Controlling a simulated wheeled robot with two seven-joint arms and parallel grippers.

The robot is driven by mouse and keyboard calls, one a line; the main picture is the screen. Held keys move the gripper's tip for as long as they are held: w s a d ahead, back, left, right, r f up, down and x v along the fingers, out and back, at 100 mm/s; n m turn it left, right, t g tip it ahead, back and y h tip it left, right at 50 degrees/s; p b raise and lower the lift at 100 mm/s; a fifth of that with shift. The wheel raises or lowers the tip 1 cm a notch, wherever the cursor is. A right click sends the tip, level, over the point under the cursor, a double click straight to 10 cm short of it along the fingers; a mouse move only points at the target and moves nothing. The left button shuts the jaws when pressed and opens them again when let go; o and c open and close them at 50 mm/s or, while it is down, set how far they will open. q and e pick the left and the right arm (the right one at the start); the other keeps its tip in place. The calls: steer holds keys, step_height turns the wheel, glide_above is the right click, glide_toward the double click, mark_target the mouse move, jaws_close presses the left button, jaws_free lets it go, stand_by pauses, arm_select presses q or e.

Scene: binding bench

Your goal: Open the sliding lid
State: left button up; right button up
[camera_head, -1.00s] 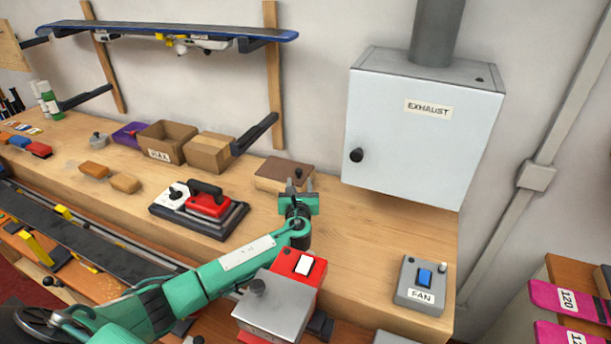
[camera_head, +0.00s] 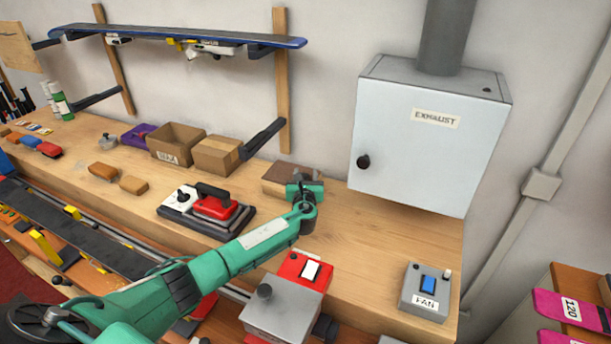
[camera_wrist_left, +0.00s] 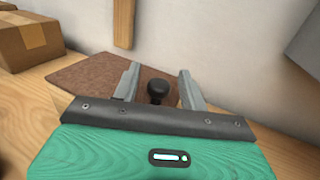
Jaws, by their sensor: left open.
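A low wooden box with a brown sliding lid (camera_head: 280,175) sits at the back of the bench against the wall. In the left wrist view the lid (camera_wrist_left: 85,78) lies flat ahead of my gripper. Its round black knob (camera_wrist_left: 156,90) stands between my two grey fingers, with a visible gap on each side. My left gripper (camera_head: 305,178) is open at the right end of the box and hides the knob in the head view. In the left wrist view the gripper (camera_wrist_left: 158,75) is empty. My right gripper is out of view.
A grey exhaust cabinet (camera_head: 430,145) hangs on the wall to the right of the box. Cardboard boxes (camera_head: 217,155) stand to its left. A red-and-white tool (camera_head: 210,207) and a grey fan switch (camera_head: 425,290) are on the bench.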

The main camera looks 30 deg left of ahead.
mark_target(271, 172)
arm_select(q)
jaws_close()
steer(key=a, duration=0.4)
steer(key=a+b, duration=0.1)
steer(key=a, duration=0.3)
steer(key=a+b, duration=0.1)
steer(key=a, duration=0.3)
steer(key=shift+s+a+f, duration=0.15)
steer(key=shift+s+a, duration=0.2)
steer(key=shift+s, duration=0.05)
steer(key=shift+d, duration=0.15)
jaws_free()
steer(key=b+v, duration=0.1)
steer(key=v, duration=1.2)
steer(key=shift+s+d+b, duration=0.1)
steer(key=shift+s+b, duration=0.25)
